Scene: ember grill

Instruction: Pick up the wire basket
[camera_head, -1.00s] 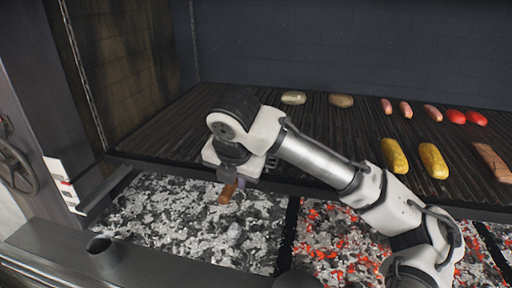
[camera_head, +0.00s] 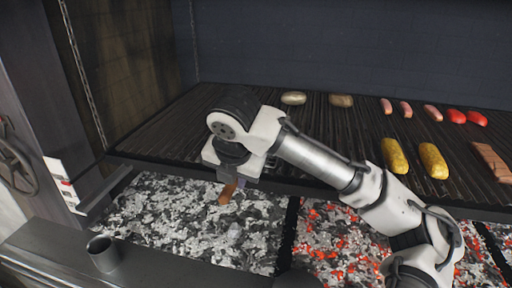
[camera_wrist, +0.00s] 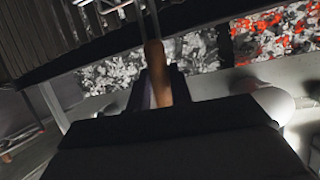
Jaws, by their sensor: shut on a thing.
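My gripper (camera_wrist: 160,88) is shut on the orange-brown wooden handle (camera_wrist: 156,72) of the wire basket. In the wrist view the handle stands between the two dark fingers, and thin metal wires (camera_wrist: 112,7) show beyond it at the top edge. In the head view my gripper (camera_head: 236,182) hangs at the front edge of the grill, above the ash bed, with the handle (camera_head: 227,194) poking out below.
The dark slatted grate (camera_head: 170,140) lies behind my gripper. Yellow corn cobs (camera_head: 394,156), sausages, red tomatoes (camera_head: 456,116) and two pale rounded pieces (camera_head: 293,98) rest on it. Grey ash (camera_head: 170,220) and glowing coals (camera_head: 335,240) lie below. A short metal tube (camera_head: 103,254) stands front left.

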